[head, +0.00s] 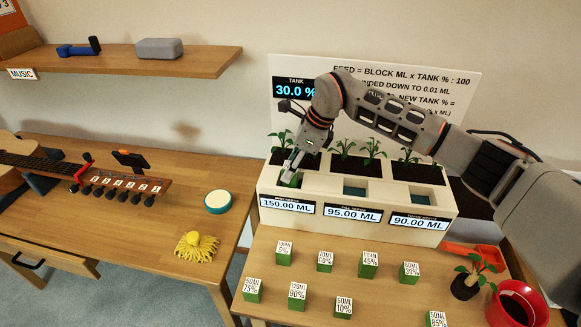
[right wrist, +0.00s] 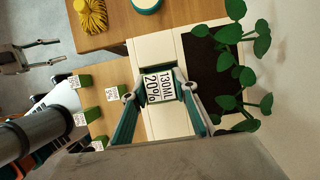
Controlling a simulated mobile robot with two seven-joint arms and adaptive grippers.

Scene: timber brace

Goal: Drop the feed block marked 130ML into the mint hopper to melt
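The feed block marked 130ML 20% (right wrist: 159,86) is between the fingertips of my right gripper (right wrist: 160,92), which appears shut on it. In the head view my right gripper (head: 294,162) points down over the leftmost hopper (head: 273,188), whose display reads 150.00 ML. The block's green side (head: 291,179) shows at that hopper's opening. I cannot tell how deep it sits. The hopper's small name label is too small to read. My left gripper (right wrist: 50,53) shows open and empty at the left of the right wrist view, away from the hoppers.
The other two hoppers read 95.00 ML (head: 352,213) and 90.00 ML (head: 420,222). Several green feed blocks (head: 368,264) stand on the table in front. Plants (head: 370,150) grow behind the openings. A potted plant (head: 466,285) and red pot (head: 515,304) stand at right.

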